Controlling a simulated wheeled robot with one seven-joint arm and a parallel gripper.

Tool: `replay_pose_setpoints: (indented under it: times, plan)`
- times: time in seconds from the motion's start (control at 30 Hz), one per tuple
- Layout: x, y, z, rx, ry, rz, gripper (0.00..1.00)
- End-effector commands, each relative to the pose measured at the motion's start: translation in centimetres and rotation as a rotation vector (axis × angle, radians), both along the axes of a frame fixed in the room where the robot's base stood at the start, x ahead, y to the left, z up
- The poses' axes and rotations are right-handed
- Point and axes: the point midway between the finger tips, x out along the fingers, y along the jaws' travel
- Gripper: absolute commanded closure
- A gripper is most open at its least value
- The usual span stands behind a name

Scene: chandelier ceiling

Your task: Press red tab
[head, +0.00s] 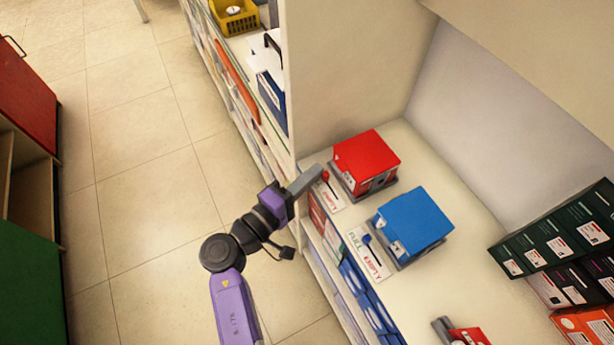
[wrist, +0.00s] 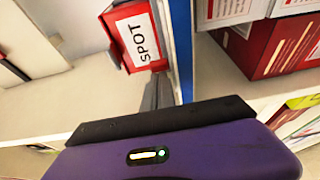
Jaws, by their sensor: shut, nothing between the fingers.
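A small red tab (head: 325,175) stands at the front edge of the shelf, on a white label strip reading EMPTY, in front of a red box (head: 367,158) on a grey base. My gripper (head: 319,170) is shut and empty, its fingertips at the red tab. Whether they touch it, I cannot tell.
A blue box (head: 412,222) with a blue tab (head: 366,239) and a FULL/EMPTY label stands beside the red box. Dark cartons (head: 555,235) fill the shelf's right side. A vertical panel (head: 340,75) rises left of the red box. The floor (head: 140,200) at left is clear.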

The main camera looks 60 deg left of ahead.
Motion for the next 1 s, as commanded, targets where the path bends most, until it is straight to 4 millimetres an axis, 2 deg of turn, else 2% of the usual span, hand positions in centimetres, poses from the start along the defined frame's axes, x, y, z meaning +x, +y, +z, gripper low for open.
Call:
replay_pose_setpoints:
  times: [0.23, 0.5, 0.6, 1.0]
  plan:
    - [0.0, -0.3, 0.0, -0.001, 0.0, -0.001, 1.0]
    - [0.0, -4.1, 0.1, -0.002, -0.001, -0.002, 1.0]
    - [-0.1, -4.9, 0.1, 0.0, 0.0, -0.002, 1.0]
    - [0.0, -5.4, -0.1, -0.002, 0.0, -0.01, 1.0]
